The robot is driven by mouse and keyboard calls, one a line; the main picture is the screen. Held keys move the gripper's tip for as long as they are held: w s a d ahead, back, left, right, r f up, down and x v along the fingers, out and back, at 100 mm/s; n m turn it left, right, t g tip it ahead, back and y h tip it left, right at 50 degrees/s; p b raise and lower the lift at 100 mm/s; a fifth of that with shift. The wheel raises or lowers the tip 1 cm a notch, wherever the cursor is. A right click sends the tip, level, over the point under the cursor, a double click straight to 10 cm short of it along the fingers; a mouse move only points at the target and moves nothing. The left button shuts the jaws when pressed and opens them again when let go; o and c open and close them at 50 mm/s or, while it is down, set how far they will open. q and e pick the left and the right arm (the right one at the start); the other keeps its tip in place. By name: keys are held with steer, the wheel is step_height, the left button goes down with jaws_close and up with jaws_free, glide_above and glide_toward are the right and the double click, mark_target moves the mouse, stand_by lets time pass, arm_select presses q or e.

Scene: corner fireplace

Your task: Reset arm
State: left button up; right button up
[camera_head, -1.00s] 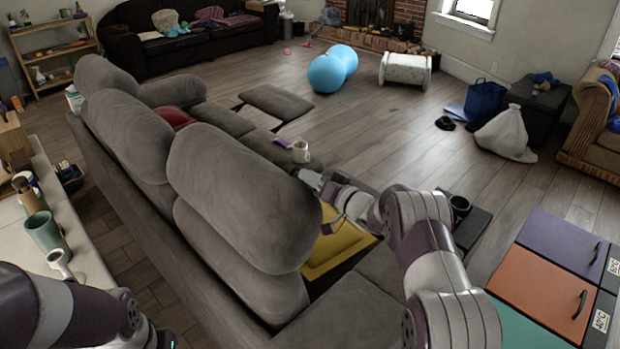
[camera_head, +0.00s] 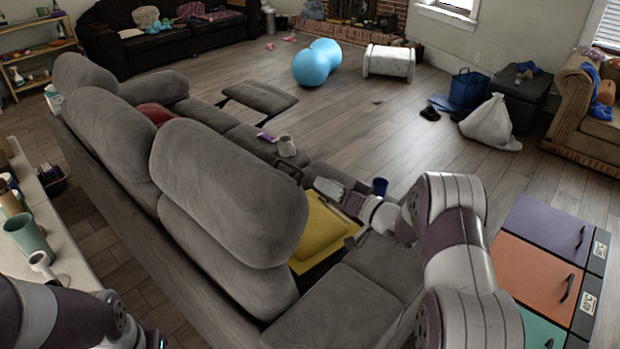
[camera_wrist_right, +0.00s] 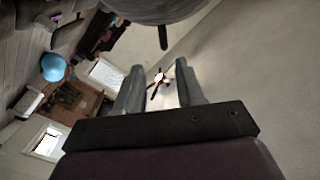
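My right arm comes in from the lower right in the head view and reaches over the grey sofa (camera_head: 340,310). My right gripper (camera_head: 290,169) is at its far end, above the sofa seats near a pale mug (camera_head: 286,147). In the right wrist view my right gripper (camera_wrist_right: 160,92) has its two fingers apart with nothing between them. It points up toward the ceiling, where a fan (camera_wrist_right: 158,78) shows. Part of my left arm shows at the lower left of the head view; its gripper is out of the picture.
A yellow tray-like thing (camera_head: 318,232) lies under my right arm on the sofa. A blue cup (camera_head: 379,187) stands just beyond the arm. A side table with cups (camera_head: 28,238) is at left; coloured cabinets (camera_head: 540,270) are at right.

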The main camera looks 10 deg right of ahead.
steer(key=shift+v, duration=1.1)
